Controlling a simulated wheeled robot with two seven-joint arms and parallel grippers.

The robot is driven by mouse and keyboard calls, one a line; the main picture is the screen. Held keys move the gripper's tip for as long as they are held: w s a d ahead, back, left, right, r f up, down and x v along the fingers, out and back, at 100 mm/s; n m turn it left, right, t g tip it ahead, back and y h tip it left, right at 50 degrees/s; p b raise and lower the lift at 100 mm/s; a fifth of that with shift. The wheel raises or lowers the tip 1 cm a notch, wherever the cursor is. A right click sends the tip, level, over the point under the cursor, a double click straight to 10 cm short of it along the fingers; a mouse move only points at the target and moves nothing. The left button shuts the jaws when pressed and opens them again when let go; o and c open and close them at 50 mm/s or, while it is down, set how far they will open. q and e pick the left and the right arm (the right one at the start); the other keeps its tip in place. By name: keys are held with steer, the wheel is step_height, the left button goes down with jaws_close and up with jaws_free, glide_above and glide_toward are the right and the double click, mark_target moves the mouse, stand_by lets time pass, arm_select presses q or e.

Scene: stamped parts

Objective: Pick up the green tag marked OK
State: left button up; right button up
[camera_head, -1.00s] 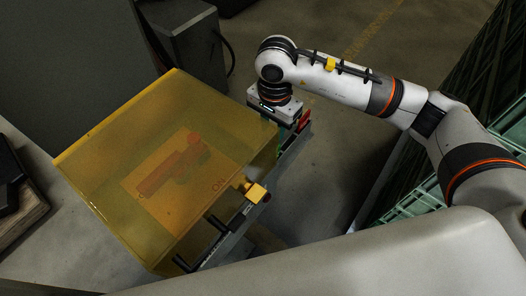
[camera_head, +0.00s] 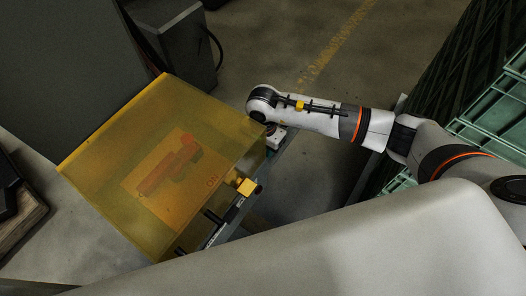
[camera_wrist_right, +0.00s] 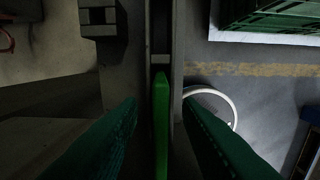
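In the right wrist view, a bright green upright strip (camera_wrist_right: 161,125), likely the green tag seen edge-on, stands between the two dark green fingers of my right gripper (camera_wrist_right: 160,102). A gap shows on each side of it, so the gripper is open around it. No OK marking can be read. In the head view my right arm reaches in from the right, and its wrist (camera_head: 276,138) is down beside the far right side of the yellow box. The fingers and tag are hidden there. My left gripper is not in view.
Green crates (camera_head: 495,125) stand at the right. A grey cabinet (camera_head: 178,45) stands behind. Open floor lies between.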

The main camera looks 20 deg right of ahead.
jaws_close()
